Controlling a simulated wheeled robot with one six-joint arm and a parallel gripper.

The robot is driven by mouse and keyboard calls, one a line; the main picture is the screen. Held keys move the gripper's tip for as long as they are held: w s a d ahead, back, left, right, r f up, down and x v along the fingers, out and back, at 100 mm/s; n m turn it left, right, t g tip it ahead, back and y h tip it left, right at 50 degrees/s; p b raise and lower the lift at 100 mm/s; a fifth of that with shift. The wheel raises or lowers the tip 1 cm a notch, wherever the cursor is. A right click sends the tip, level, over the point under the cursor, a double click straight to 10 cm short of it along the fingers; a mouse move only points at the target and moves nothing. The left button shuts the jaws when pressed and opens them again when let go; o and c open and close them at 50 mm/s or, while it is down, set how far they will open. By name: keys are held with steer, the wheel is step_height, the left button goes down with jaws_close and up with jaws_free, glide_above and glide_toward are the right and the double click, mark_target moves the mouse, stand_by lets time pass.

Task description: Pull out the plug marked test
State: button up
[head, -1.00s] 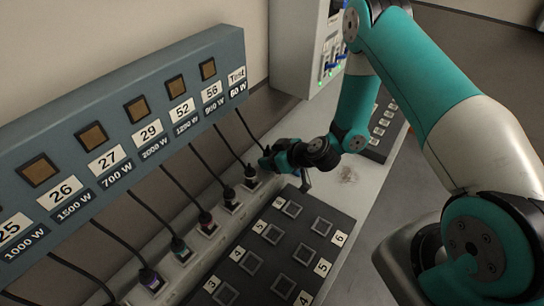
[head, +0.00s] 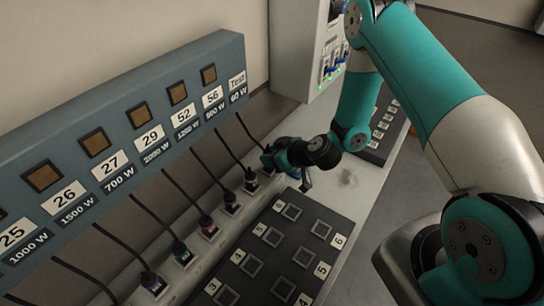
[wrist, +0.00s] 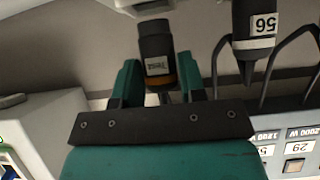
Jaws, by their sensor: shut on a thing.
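The plug marked Test (wrist: 156,60) is a dark cylinder with a white label and an orange band. It sits between the two fingers of my gripper (wrist: 158,82), which is shut on it. A pale socket part (wrist: 140,6) lies just beyond the plug's end; I cannot tell whether its pins are still in. A black cable runs from there up to the Test 60 W label (head: 237,85).
The plug marked 56 (wrist: 258,30) stands close beside my gripper. Several more plugs with cables, such as one with a purple band (head: 151,282), line the socket strip. A grey cabinet (head: 297,55) stands behind.

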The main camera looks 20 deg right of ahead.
steer(key=shift+r+p, duration=0.6)
steer(key=shift+r, duration=0.8)
